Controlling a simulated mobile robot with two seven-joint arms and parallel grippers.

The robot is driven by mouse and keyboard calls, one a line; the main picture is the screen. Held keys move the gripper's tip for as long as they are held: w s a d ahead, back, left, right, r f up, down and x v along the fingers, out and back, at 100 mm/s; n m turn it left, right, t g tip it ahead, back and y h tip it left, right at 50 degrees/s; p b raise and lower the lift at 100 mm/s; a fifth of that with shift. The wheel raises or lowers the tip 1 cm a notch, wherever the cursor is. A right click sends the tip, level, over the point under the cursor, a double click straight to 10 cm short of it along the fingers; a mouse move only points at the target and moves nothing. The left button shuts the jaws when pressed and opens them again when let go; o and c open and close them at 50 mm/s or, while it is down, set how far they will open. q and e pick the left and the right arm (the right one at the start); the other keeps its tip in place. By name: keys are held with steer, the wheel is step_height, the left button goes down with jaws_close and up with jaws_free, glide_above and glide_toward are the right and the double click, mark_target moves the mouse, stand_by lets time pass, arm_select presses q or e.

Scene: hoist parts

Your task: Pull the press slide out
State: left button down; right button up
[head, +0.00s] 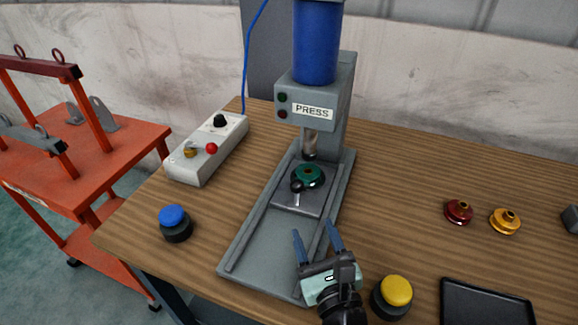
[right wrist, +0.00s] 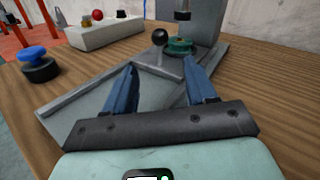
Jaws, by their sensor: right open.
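The press (head: 315,105) stands on the wooden table with a blue cylinder on top. Its slide (head: 284,204), a grey plate with a black ball knob (head: 297,186), sits in the rails under the ram. A green round part (head: 308,174) rests on the slide; it also shows in the right wrist view (right wrist: 180,46). The knob shows in the right wrist view (right wrist: 160,37) beyond the fingers. My right gripper (head: 315,233) is open and empty over the front part of the press base (head: 262,252), short of the knob. My left gripper is not in view.
A blue button (head: 174,217) stands left of the base, a yellow button (head: 396,291) right of my right gripper. A control box (head: 208,148) is at back left. A red part (head: 458,211), an orange part (head: 505,221) and a black tray (head: 486,304) lie right.

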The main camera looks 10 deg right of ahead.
mark_target(299, 192)
steer(key=shift+w+r, duration=0.1)
steer(key=shift+w, duration=0.1)
steer(key=w+p, duration=0.1)
steer(key=p, duration=0.2)
steer(key=shift+w+r, duration=0.2)
steer(key=shift+w, duration=0.2)
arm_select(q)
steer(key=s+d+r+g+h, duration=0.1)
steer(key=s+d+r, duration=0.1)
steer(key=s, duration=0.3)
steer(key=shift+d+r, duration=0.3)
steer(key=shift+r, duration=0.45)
arm_select(e)
steer(key=w, duration=1.1)
steer(key=shift+f, duration=0.2)
jaws_close()
